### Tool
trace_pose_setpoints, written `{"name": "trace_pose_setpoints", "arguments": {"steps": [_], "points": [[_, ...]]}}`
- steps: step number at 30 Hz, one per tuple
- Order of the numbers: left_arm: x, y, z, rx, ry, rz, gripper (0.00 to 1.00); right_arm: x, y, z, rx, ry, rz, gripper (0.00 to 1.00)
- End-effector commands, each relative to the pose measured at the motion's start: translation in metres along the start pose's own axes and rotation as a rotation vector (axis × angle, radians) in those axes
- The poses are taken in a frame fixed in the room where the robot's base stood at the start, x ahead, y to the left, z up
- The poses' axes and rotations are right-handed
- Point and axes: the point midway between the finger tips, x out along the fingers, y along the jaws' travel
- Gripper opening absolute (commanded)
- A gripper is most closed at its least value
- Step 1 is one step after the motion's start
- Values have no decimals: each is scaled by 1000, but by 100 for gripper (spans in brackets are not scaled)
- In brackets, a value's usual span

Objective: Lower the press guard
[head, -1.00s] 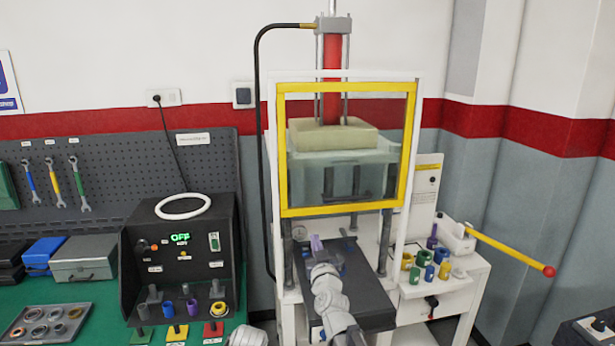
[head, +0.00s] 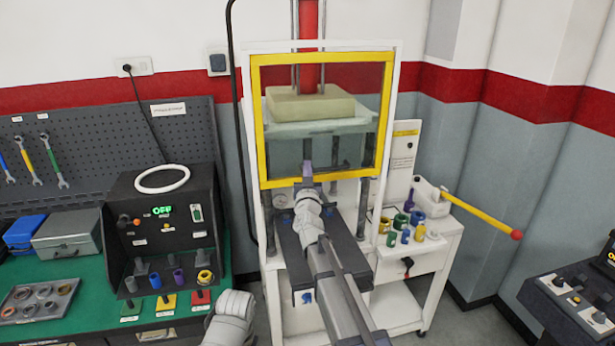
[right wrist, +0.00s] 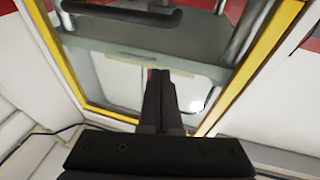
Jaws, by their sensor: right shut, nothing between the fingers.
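The press guard (head: 258,120) is a clear pane in a yellow frame at the front of the press. It is raised, with its lower bar above the dark press bed. In the right wrist view, its yellow frame (right wrist: 262,62) runs down both sides of the fingers. My right gripper (head: 308,166) is shut and empty, with its fingers in front of the guard's lower bar in the head view. The same fingers (right wrist: 158,78) point at the pane in the right wrist view. I cannot tell whether they touch it. My left gripper is out of view.
A yellow lever (head: 480,214) with a red knob sticks out to the right of the press. Coloured bushings (head: 401,222) stand on the side shelf. A black control box (head: 165,230) showing OFF stands at left on the green bench. A pale block (head: 310,104) sits behind the pane.

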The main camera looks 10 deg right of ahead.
Motion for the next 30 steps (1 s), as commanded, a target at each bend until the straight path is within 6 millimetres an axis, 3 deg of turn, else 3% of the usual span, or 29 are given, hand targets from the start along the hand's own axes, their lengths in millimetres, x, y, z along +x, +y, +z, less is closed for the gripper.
{"name": "trace_pose_setpoints", "arguments": {"steps": [1, 3, 10, 30], "points": [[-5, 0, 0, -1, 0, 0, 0, 15, 0, -1, -1, 0, 1, 0], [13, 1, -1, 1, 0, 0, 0, 12, 0, 17, -1, 0, 0, 0], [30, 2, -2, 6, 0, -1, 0, 16, 0, 35, 0, 0, 0, 0], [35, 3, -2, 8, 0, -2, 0, 18, 0, 41, 0, 0, 0, 0]]}}
